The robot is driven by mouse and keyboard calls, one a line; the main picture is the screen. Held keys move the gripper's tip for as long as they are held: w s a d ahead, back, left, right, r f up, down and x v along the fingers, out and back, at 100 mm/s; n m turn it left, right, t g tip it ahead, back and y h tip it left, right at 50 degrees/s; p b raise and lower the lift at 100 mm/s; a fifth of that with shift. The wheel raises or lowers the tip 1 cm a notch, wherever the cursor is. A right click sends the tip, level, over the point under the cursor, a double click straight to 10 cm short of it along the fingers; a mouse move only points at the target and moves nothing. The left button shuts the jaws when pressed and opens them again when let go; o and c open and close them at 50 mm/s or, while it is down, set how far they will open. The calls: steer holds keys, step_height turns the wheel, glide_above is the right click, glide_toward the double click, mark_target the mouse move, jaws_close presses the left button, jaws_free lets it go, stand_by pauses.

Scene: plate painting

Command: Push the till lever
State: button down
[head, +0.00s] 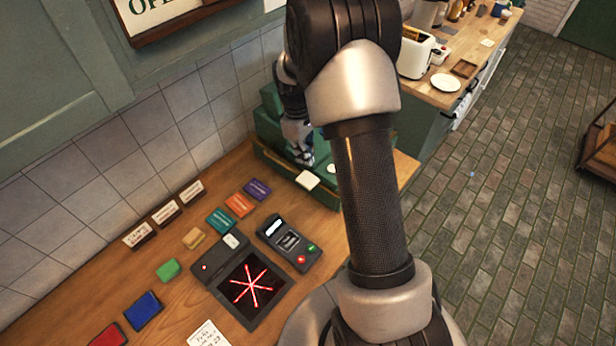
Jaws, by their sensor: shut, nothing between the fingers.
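The green till (266,127) stands at the back right of the wooden counter, against the tiled wall. My arm crosses in front of it and hides much of its right side. My gripper (304,159) is shut and empty, pointing down at the till's front. I cannot tell whether it touches the till. I cannot make out the lever; it may be hidden behind my arm or gripper. A small white piece (307,180) lies at the till's front edge.
On the counter (185,285) are a card terminal (290,242), a scanner with a red star pattern (250,287) and several coloured blocks. Small signs stand along the wall. A second counter behind holds a toaster (415,57) and a white plate (446,82).

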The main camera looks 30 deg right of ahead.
mark_target(306, 178)
steer(key=shift+s+d+f+b, duration=0.1)
steer(key=shift+s+f+b, duration=0.05)
steer(key=shift+f+b, duration=1.35)
steer(key=shift+s+d+f+b, duration=0.15)
steer(key=shift+f+b, duration=0.7)
steer(key=shift+f, duration=1.15)
step_height(306, 178, down, 4)
steer(key=b, duration=0.2)
steer(key=shift+b, duration=0.35)
steer(key=shift+w+a+r, duration=0.15)
steer(key=shift+w+r, duration=0.05)
steer(key=shift+r, duration=0.15)
steer(key=shift+w+a+r+p, duration=0.2)
steer(key=shift+w+a+p, duration=0.15)
steer(key=shift+w, duration=0.2)
steer(key=shift+w+a+r+p, duration=0.2)
steer(key=shift+w+a, duration=0.1)
steer(key=shift+w, duration=0.25)
step_height(306, 178, up, 12)
steer(key=w, duration=0.1)
steer(key=shift+a, duration=0.35)
